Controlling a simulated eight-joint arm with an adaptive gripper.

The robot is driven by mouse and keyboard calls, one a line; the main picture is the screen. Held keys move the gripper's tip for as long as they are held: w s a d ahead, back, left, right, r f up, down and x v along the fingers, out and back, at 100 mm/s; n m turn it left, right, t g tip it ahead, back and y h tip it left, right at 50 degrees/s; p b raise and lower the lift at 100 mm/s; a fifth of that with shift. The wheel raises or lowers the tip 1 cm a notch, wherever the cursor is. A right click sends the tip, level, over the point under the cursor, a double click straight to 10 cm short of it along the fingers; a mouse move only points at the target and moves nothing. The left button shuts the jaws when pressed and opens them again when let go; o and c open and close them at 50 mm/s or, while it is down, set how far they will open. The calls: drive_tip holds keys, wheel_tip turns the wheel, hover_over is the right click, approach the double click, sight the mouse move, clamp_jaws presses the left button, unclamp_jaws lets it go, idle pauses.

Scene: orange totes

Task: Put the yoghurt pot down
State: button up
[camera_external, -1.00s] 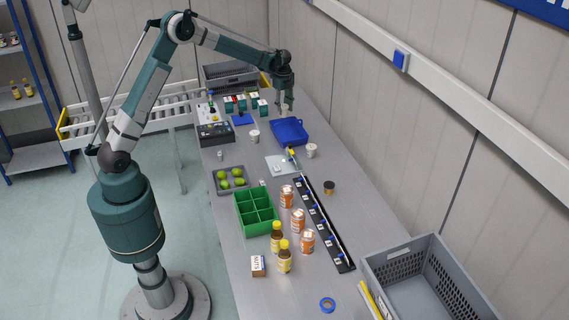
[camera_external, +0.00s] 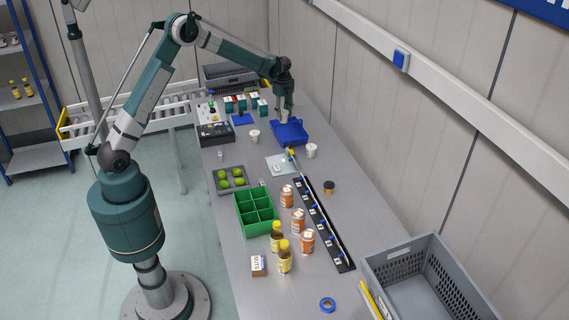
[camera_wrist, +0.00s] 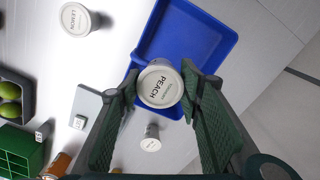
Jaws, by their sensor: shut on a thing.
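My gripper (camera_wrist: 160,84) is shut on a white yoghurt pot (camera_wrist: 158,88) with a lid marked PEACH. The pot sits upright between the two green fingers. In the external view my gripper (camera_external: 284,119) points down over the left part of the blue tray (camera_external: 296,136), and the fingers hide the pot there. In the wrist view the blue tray (camera_wrist: 210,45) lies below and behind the pot. I cannot tell whether the pot touches the tray. Another pot marked LEMON (camera_wrist: 75,18) stands on the table, and a further white pot (camera_wrist: 151,140) stands apart.
On the table (camera_external: 240,165) stand a grey tray with green fruit (camera_external: 232,190), a green divided box (camera_external: 240,222), orange cans (camera_external: 298,222) and yellow-capped bottles (camera_external: 285,258). A pale board (camera_external: 280,168) lies near the blue tray. A grey crate (camera_external: 400,262) is at the front right.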

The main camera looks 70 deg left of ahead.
sight(283, 109)
drive_tip(key=shift+f, duration=0.15)
drive_tip(key=o, duration=1)
drive_tip(key=shift+c, duration=0.2)
wheel_tip(283, 109, up, 12)
drive_tip(key=shift+r+b, duration=0.2)
drive_tip(key=shift+b, duration=0.1)
idle(0.4)
